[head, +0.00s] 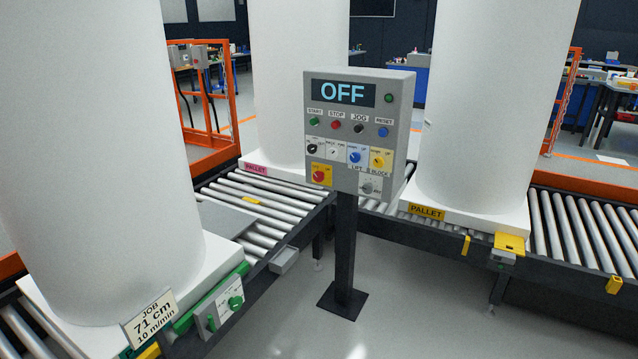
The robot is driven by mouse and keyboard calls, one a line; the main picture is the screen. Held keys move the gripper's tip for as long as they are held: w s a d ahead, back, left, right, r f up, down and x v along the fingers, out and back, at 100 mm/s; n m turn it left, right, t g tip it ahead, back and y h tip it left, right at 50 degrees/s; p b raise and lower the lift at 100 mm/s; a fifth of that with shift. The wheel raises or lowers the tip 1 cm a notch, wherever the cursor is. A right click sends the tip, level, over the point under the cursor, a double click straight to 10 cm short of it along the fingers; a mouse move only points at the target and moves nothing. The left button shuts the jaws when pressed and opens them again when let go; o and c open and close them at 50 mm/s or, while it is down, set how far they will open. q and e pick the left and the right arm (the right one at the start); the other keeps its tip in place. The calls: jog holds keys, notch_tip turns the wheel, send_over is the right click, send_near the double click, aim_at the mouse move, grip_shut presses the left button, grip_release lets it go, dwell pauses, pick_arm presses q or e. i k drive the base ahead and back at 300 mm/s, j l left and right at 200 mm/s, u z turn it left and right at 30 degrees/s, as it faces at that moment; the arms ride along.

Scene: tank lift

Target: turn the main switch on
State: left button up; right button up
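A grey control panel (356,130) stands on a dark post in the middle of the head view. Its display (343,93) reads OFF. A red rotary knob on a yellow plate (320,174) sits at the panel's lower left and looks like the main switch; its label is too small to read. Above it are START, STOP, JOG and RESET buttons, and a row of small selectors, one blue and one yellow. A grey knob (370,187) is at the lower right. Neither of my grippers is in view.
Large white tanks (497,95) stand on pallets on roller conveyors (262,200) at left, behind and right of the panel. A JOB sign (151,318) reads 71 cm, 10 m/min. Orange fencing (211,100) is behind. Grey floor (420,310) in front of the post is clear.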

aim_at(318, 177)
jog(key=i+j, duration=0.2)
jog(key=i, duration=0.4)
jog(key=i+j+u, duration=0.15)
jog(key=i, duration=0.45)
